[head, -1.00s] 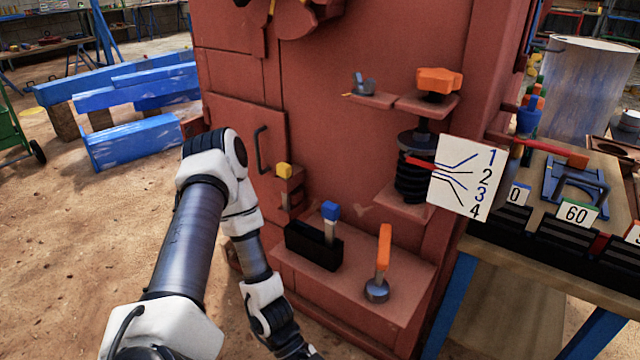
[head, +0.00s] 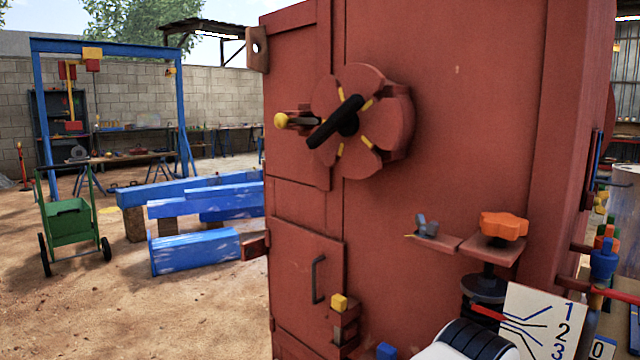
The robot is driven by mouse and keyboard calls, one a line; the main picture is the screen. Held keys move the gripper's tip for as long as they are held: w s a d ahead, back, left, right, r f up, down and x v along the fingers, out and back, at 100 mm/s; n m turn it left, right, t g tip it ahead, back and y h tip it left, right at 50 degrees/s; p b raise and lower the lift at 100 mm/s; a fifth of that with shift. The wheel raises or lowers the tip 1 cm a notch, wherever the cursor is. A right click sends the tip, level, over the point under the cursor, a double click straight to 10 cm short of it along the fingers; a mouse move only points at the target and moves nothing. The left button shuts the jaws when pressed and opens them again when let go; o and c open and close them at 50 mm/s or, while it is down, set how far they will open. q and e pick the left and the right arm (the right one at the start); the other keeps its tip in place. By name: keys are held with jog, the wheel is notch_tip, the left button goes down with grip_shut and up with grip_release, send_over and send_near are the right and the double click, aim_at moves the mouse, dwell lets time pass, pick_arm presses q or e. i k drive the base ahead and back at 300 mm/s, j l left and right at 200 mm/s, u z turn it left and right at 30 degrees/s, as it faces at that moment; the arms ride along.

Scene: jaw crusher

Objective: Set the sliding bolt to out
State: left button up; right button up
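A horizontal bolt with a yellow knob (head: 281,120) sits at the left of a round notched red disc (head: 392,110) on the upper part of the red crusher housing, in the head view. Its shaft points towards the disc's edge; I cannot tell whether its tip is in a notch. The disc carries a black handle (head: 336,122) and yellow marks. Neither gripper is in view. A white link of my arm shows at the bottom right.
The lower door (head: 300,275) has a dark handle. An orange knob (head: 503,225) and a small grey-blue part (head: 427,226) stand on ledges at right. A numbered white plate (head: 545,318) is below them. Blue beams (head: 195,250) and a green cart (head: 70,225) lie left.

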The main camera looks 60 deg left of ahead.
aim_at(281, 120)
jog(key=u, duration=2)
